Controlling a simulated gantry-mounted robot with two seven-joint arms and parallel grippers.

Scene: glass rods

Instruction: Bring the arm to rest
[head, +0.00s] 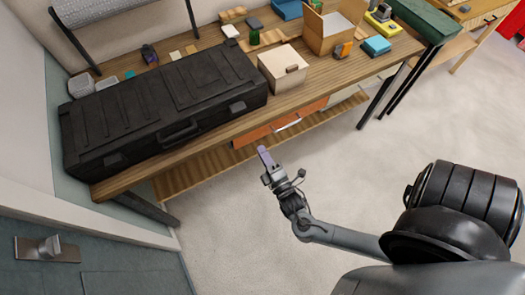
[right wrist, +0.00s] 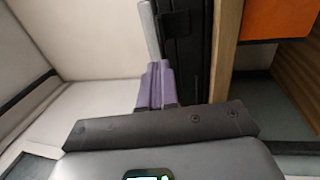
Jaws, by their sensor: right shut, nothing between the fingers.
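My right gripper (head: 263,152) is in the head view, over the open floor in front of the workbench's near edge. Its purple fingers are shut together with nothing between them, pointing toward the bench. In the right wrist view, the shut fingers (right wrist: 156,85) stand in the middle. A pale grey bar (right wrist: 149,30) shows just beyond the fingertips; I cannot tell what it is. My left gripper is not in view.
A large black case (head: 165,100) lies on the wooden workbench (head: 292,97). A beige box (head: 285,68) and an open cardboard box (head: 334,30) stand to its right. An orange drawer (head: 252,136) is under the bench top. The pale floor (head: 340,170) around the arm is clear.

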